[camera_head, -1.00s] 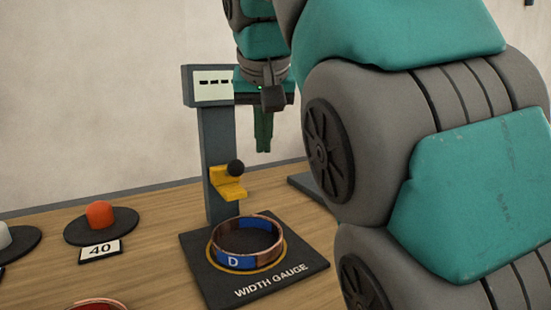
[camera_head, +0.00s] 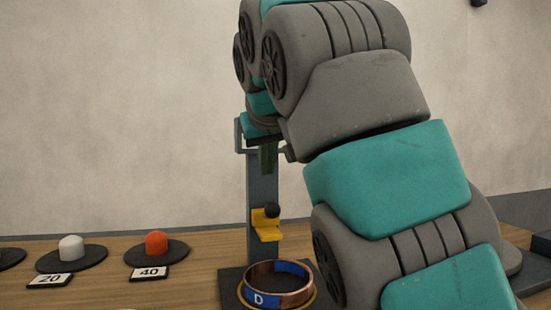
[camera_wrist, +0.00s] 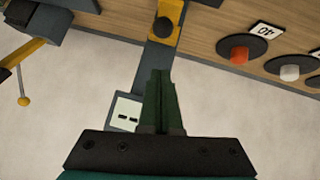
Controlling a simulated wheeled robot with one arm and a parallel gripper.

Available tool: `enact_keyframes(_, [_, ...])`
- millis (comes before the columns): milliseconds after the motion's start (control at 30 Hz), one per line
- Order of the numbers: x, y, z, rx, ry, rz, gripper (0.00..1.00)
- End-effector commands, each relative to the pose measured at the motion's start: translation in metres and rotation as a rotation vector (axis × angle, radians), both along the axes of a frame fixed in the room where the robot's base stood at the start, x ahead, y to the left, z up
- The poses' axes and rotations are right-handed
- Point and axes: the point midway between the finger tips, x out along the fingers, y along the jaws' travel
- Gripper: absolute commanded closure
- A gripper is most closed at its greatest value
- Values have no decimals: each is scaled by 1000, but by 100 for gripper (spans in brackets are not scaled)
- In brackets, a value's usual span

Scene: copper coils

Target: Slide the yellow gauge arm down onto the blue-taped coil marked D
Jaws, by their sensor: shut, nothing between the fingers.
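The yellow gauge arm (camera_head: 266,232) with its black knob (camera_head: 272,210) sits partway up the dark gauge column (camera_head: 262,185), above the coil and apart from it. It also shows at the top of the wrist view (camera_wrist: 164,32). The copper coil with blue tape marked D (camera_head: 284,299) lies flat on the dark gauge base (camera_head: 232,280); the lower frame edge crops the base. My gripper (camera_head: 268,172) is shut and empty, pointing down above the gauge arm, in front of the column. Its closed fingers (camera_wrist: 160,75) show in the wrist view, with a gap to the knob.
On the wooden table to the left stand an orange knob (camera_head: 156,243) by a card marked 40 (camera_head: 149,273) and a white knob (camera_head: 71,247) by a card marked 20 (camera_head: 49,281). A yellow lever with a ball (camera_wrist: 23,101) shows at the wrist view's left.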

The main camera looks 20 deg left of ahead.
Motion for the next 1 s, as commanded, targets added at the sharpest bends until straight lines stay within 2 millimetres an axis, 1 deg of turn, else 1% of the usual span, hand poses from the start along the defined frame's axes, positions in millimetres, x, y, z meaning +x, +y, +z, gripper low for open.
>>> enact_keyframes(33, [8, 3, -10, 0, 2, -1, 100])
enact_keyframes(133, [19, 7, -22, -1, 2, -2, 100])
enact_keyframes(267, [17, 5, -24, 1, -2, -2, 100])
enact_keyframes(400, [19, 4, -34, 0, 2, -1, 100])
enact_keyframes(800, [22, 1, -52, 1, 1, -2, 100])
enact_keyframes(1000, [22, 0, -56, 1, 1, -2, 100])
